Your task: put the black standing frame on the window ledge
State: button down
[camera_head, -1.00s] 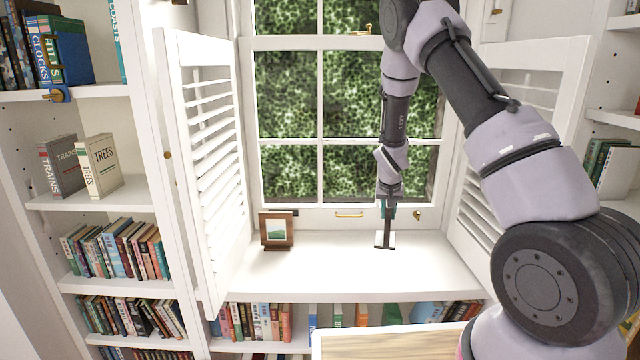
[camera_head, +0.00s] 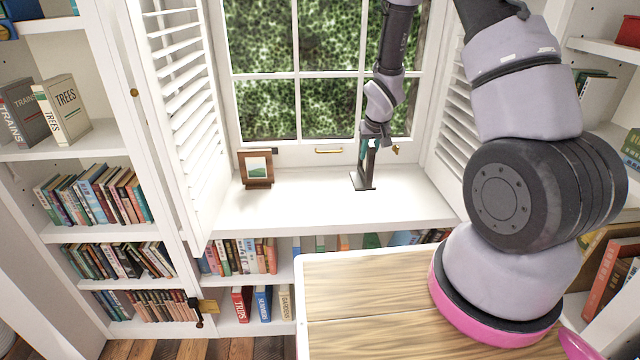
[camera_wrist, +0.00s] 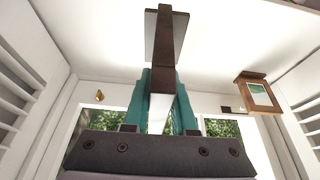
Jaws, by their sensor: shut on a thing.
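The black standing frame (camera_head: 369,166) is upright at the right part of the white window ledge (camera_head: 300,210). I see it nearly edge-on, with its flat foot at or just above the ledge; I cannot tell for sure whether it touches. My gripper (camera_head: 368,148) is shut on its upper part from above. In the wrist view, the teal fingers of my gripper (camera_wrist: 161,100) close on the dark frame (camera_wrist: 168,40), whose foot lies against the pale ledge (camera_wrist: 100,35). The fingers hide part of the frame.
A brown picture frame (camera_head: 256,168) stands on the ledge to the left, also in the wrist view (camera_wrist: 258,94). Louvred shutters (camera_head: 185,110) flank the window. Bare ledge lies between the two frames. A wooden tabletop (camera_head: 380,300) is in front.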

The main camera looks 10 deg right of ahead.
jog(key=w+a+f, duration=0.3)
jog(key=w+a, duration=0.3)
jog(key=a, duration=0.2)
notch_tip(320, 180, down, 10)
jog(key=shift+s+d, duration=0.2)
jog(key=shift+d, duration=0.15)
jog(key=c, duration=0.8)
grip_release()
jog(key=shift+a, duration=0.15)
jog(key=shift+c, duration=0.2)
jog(key=shift+o, duration=0.6)
jog(key=shift+a, duration=0.25)
